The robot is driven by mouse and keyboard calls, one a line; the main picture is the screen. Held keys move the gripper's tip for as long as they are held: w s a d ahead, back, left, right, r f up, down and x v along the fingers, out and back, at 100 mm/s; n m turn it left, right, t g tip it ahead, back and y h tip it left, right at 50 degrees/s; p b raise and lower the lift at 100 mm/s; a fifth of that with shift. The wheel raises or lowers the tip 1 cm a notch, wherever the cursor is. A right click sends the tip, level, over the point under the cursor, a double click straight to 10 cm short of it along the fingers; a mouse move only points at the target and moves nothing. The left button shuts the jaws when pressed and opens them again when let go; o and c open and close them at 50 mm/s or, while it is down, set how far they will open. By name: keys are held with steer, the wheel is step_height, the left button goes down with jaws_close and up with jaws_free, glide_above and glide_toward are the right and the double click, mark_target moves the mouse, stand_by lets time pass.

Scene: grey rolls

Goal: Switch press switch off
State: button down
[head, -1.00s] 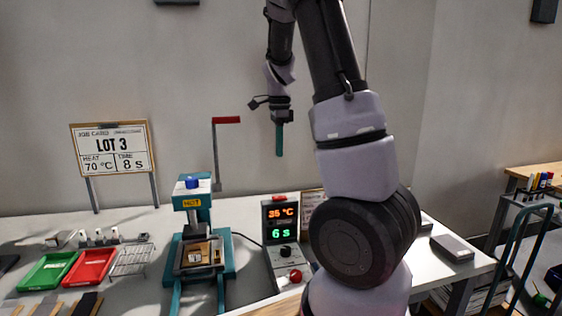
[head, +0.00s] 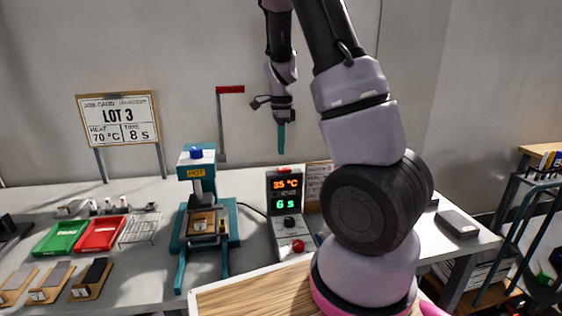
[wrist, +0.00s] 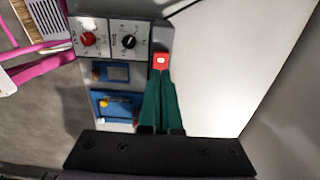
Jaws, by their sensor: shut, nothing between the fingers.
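The control box (head: 289,218) stands on the bench right of the teal press (head: 203,215). Its display (head: 286,194) reads 35 °C and 6 s. A small red switch (head: 284,170) sits on top of the box; it also shows in the wrist view (wrist: 160,61). I cannot tell which way it is set. My gripper (head: 281,151) points down above the box in the head view. In the wrist view my gripper (wrist: 160,78) has its green fingers together and empty, with the tips seen close to the switch. Whether they touch it is unclear.
A red-handled lever (head: 230,90) rises behind the press, left of my gripper. A black knob (head: 290,222) and a red knob (head: 298,246) are on the box front. Green (head: 61,236) and red (head: 101,233) trays and a wire rack (head: 140,229) lie left.

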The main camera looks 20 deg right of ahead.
mark_target(281, 169)
steer(key=shift+f, duration=2.65)
steer(key=shift+a+f, duration=0.1)
steer(key=shift+f, duration=0.1)
steer(key=shift+s+d+r, duration=0.15)
steer(key=shift+d+r, duration=0.05)
steer(key=shift+d, duration=0.6)
steer(key=shift+r, duration=0.1)
